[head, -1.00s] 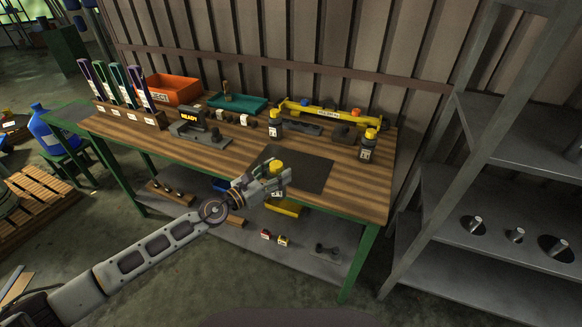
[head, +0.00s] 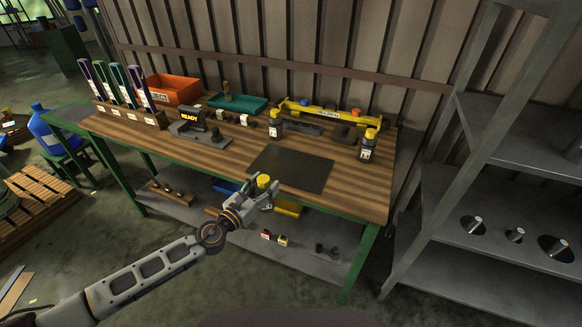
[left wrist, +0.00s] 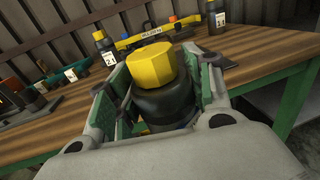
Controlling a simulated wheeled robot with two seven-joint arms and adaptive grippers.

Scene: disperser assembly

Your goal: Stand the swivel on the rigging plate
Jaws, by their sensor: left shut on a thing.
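The swivel, a dark round body with a yellow faceted top (head: 263,180), is in my left gripper (head: 262,194) near the bench's front edge. In the left wrist view the swivel (left wrist: 165,103) stands roughly upright between the two green-padded fingers, which are shut on its sides. Its lower part is hidden. The rigging plate appears to be the flat dark rectangle (head: 292,169) on the bench. It is bare, and the swivel is apart from it, to its front left. My right gripper is not in view.
Two similar yellow-topped dark pieces stand on the bench (head: 222,157), one at the back (head: 275,127) and one at the right (head: 368,149). A yellow beam (head: 325,110) lies behind. An orange bin (head: 172,91) and a teal tray (head: 238,104) stand at the back.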

